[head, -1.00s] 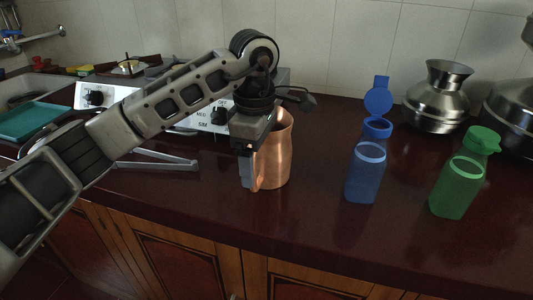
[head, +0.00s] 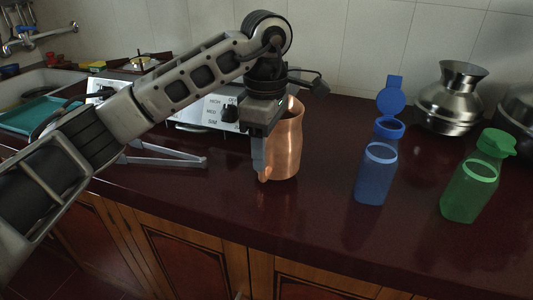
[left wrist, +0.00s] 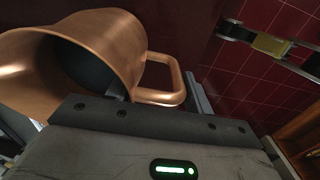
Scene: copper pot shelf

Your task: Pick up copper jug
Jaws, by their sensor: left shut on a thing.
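The copper jug (head: 288,147) is upright at the middle of the counter in the head view. My left gripper (head: 261,158) is at its left side, shut on its handle. The jug's base appears slightly above the counter, but the gap is hard to see. In the left wrist view the jug (left wrist: 115,38) lies across the upper left with its mouth toward the left. Its handle (left wrist: 174,75) reaches in between the fingers of the left gripper (left wrist: 158,98). My right gripper is not seen.
A blue bottle (head: 375,175) with an open lid and a green bottle (head: 470,190) stand to the right. A steel pot (head: 447,100) is behind them. A white stove (head: 205,112) is behind my left arm. The counter's front edge is close below the jug.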

